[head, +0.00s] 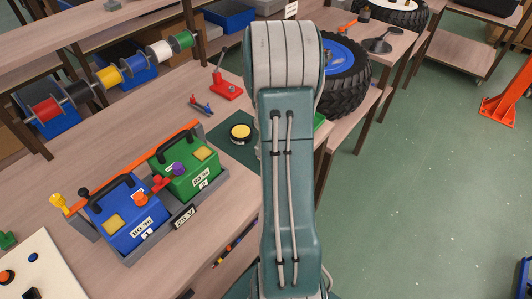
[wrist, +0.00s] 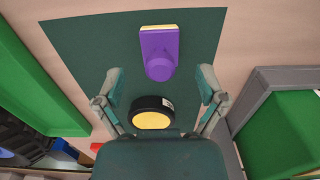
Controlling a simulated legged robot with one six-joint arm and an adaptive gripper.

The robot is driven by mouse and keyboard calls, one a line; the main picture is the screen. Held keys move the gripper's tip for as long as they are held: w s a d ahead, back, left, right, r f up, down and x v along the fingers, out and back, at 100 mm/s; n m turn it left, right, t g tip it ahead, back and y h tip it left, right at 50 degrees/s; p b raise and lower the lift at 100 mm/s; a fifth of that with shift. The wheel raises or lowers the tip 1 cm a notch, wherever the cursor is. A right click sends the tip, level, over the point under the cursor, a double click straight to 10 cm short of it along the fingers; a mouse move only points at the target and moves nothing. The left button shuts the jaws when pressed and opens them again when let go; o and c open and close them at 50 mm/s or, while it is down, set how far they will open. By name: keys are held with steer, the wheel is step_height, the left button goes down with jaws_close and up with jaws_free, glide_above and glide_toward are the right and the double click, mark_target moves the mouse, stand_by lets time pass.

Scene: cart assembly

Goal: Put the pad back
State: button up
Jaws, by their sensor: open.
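A purple block with a round knob and a pale yellow edge, which looks like the pad (wrist: 158,50), lies on a dark green mat (wrist: 85,50) in the wrist view. I cannot make it out in the head view, where my arm covers part of the mat (head: 228,153). A round black tin with a yellow top (wrist: 153,119) sits on the mat nearer my gripper's base; the head view also shows it (head: 241,132). My gripper (wrist: 160,82) is open and empty. The pad is near the gap between its fingertips, touching neither finger.
Blue (head: 128,220) and green (head: 187,172) batteries stand in a grey tray on the bench, left of the mat. A red tool (head: 227,88) and small pliers (head: 201,107) lie behind. A black wheel (head: 345,75) stands right.

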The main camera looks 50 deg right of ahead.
step_height(320, 180, up, 8)
steer(key=shift+r, duration=0.1)
steer(key=w+a+r+t+h, duration=0.1)
steer(key=a+r, duration=0.5)
steer(key=a, duration=0.3)
steer(key=a+r+t, duration=0.1)
steer(key=a+r, duration=0.4)
steer(key=a, duration=0.4)
steer(key=s+a+r+t, duration=0.1)
steer(key=s+a+r, duration=0.1)
steer(key=s+a, duration=0.3)
steer(key=s+a+r+t+y, duration=0.1)
steer(key=s+a, duration=0.4)
steer(key=a, duration=0.6)
steer(key=shift+s+r+t, duration=0.2)
steer(key=shift+r+t, duration=0.6)
steer(key=shift+r, duration=0.15)
